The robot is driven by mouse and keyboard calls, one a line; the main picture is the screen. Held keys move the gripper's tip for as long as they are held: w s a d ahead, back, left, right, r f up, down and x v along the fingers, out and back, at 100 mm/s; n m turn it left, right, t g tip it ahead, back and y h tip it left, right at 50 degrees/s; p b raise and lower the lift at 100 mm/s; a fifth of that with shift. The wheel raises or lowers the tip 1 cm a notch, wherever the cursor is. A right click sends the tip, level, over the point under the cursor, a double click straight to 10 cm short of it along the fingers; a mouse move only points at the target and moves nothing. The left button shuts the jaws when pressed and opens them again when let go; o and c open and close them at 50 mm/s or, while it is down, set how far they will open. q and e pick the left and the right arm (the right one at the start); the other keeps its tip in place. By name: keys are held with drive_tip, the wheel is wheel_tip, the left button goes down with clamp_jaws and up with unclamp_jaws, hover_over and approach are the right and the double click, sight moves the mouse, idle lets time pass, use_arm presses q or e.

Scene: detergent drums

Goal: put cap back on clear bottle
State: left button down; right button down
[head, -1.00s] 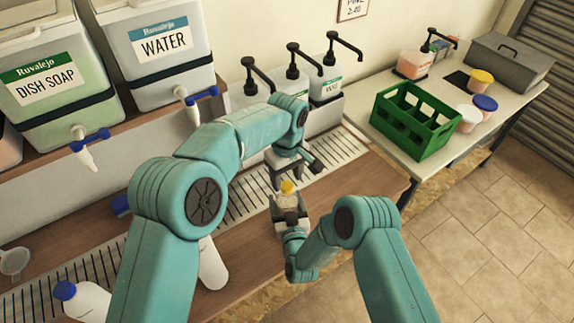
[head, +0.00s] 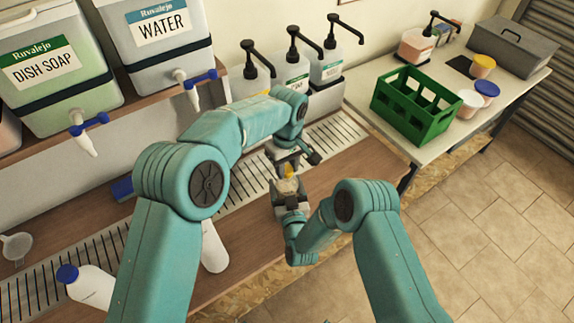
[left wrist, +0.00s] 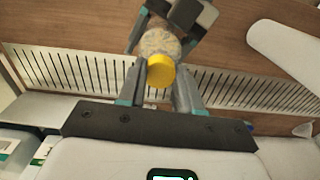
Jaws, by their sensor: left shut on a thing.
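The yellow cap (left wrist: 161,73) sits between the fingertips of my left gripper (left wrist: 160,88), which is shut on it. The clear bottle (left wrist: 158,42) is directly beyond the cap, in line with it. The cap is at the bottle's mouth; I cannot tell whether it is seated. My right gripper (left wrist: 170,22) is shut around the bottle's body. In the head view the bottle (head: 287,187) is upright or nearly so, with the cap (head: 288,171) on top, my left gripper (head: 286,160) above and my right gripper (head: 289,203) below.
A white bottle with a blue cap (head: 88,286) and another white bottle (head: 213,250) are on the wooden counter with a drain grate (head: 240,193). Pump bottles (head: 296,80) stand behind my grippers. A green crate (head: 437,122) is on the right-hand table.

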use_arm(q)
drive_tip(key=m, duration=0.6)
drive_tip(key=shift+m, duration=0.3)
drive_tip(key=m, duration=1.5)
drive_tip(key=shift+m, duration=0.3)
drive_tip(key=m, duration=0.5)
drive_tip(key=shift+s+f, duration=0.1)
drive_tip(key=m, duration=1)
drive_tip(key=shift+m, duration=0.3)
drive_tip(key=m, duration=0.7)
drive_tip(key=shift+f, duration=0.1)
